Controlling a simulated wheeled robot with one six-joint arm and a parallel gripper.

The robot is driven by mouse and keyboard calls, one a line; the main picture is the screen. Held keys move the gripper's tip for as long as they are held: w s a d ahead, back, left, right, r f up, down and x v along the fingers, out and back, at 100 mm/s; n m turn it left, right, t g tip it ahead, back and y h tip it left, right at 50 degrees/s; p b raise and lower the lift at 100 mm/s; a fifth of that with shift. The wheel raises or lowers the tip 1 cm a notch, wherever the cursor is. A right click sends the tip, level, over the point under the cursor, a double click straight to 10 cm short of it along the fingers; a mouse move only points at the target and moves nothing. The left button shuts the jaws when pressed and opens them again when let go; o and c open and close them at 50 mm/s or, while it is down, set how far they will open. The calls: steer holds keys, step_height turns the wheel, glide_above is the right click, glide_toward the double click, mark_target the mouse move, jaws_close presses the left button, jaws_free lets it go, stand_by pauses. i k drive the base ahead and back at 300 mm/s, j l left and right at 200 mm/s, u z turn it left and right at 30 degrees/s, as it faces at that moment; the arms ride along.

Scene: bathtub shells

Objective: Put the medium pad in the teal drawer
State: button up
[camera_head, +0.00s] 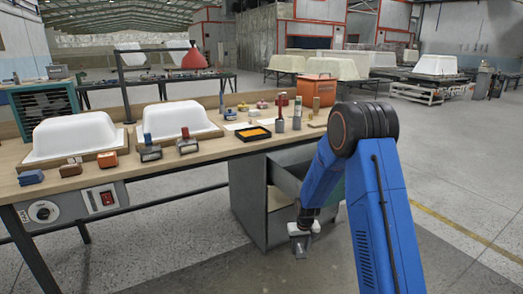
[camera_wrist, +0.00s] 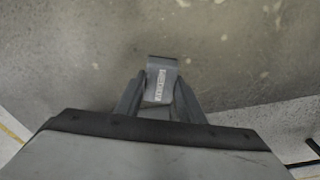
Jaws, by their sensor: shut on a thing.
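My gripper (camera_head: 301,232) hangs low beside the grey cabinet under the bench, pointing down. In the wrist view my gripper (camera_wrist: 160,97) is shut on a small grey piece (camera_wrist: 161,66) with a pale label too small to read. I cannot tell from the label whether it is the medium pad. The piece also shows below the gripper in the head view (camera_head: 300,250), clear of the cabinet. An open drawer (camera_head: 287,180), dark grey-green, sticks out of the cabinet's upper part, above and behind the gripper. Its interior is partly hidden by my arm.
The wooden bench (camera_head: 215,150) carries two white tub shells (camera_head: 75,135), several sanding blocks (camera_head: 150,150) and a black tray with an orange inside (camera_head: 253,133). A teal slatted unit (camera_head: 45,103) stands at the far left. Open floor (camera_head: 450,180) lies to the right.

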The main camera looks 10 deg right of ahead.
mark_target(303, 181)
steer(key=i+l+z, duration=0.1)
steer(key=l, duration=0.3)
steer(key=i+l+z, duration=0.15)
steer(key=i+l, duration=0.15)
steer(key=i+l+z, duration=0.1)
steer(key=l, duration=0.4)
steer(key=i+l, duration=0.2)
steer(key=l, duration=0.15)
steer(key=i+l+u, duration=0.1)
steer(key=i+l, duration=0.3)
steer(key=l, duration=0.25)
steer(key=i+l+u, duration=0.1)
steer(key=l, duration=0.25)
steer(key=i+l, duration=0.25)
steer(key=i+l+u, duration=0.2)
steer(key=l+u, duration=0.15)
steer(key=l, duration=0.3)
steer(key=i+l+u, duration=0.15)
steer(key=l+u, duration=0.2)
steer(key=l, duration=0.35)
steer(key=l+u, duration=0.35)
steer(key=l, duration=0.4)
